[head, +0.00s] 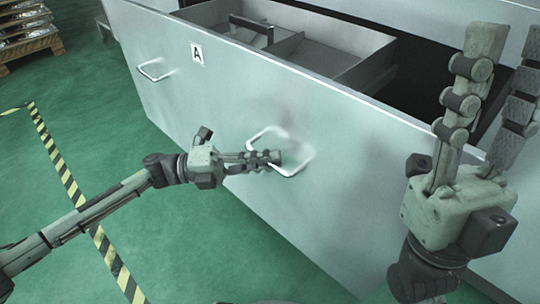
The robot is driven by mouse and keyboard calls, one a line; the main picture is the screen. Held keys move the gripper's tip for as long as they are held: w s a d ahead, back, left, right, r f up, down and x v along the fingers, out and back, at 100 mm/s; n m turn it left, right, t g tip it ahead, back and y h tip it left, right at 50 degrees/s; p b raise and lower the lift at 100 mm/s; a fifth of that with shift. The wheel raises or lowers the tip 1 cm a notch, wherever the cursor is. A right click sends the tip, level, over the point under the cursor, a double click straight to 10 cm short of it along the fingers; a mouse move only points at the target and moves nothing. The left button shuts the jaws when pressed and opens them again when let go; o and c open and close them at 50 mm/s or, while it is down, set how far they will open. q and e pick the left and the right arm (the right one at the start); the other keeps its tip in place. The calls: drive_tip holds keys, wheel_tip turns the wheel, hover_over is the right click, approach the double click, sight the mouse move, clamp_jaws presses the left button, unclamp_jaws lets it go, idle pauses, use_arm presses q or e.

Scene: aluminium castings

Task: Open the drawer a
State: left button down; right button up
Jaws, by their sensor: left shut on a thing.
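Drawer A (220,110) is a large pale grey-green drawer with a letter A label (197,53) on its front. It stands pulled out, and its inside shows at the top. It has two metal handles: one at the left (153,72) and one nearer the middle (297,170). My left gripper (272,157) is shut on the middle handle, its fingers at the handle's bar. My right gripper (510,75) is raised at the right, in front of the drawer, with its fingers apart and nothing between them.
Grey metal dividers (300,48) stand inside the drawer. A wooden pallet with metal castings (28,32) lies at the far left. Yellow and black floor tape (60,165) crosses the green floor.

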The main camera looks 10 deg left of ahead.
use_arm(q)
drive_tip(key=c, duration=1.6)
unclamp_jaws()
drive_tip(key=shift+a, duration=0.15)
drive_tip(key=s+a+f, duration=0.1)
drive_tip(key=a, duration=1)
drive_tip(key=shift+s+a+f, duration=0.25)
drive_tip(key=shift+s+f, duration=0.05)
drive_tip(key=shift+s, duration=0.1)
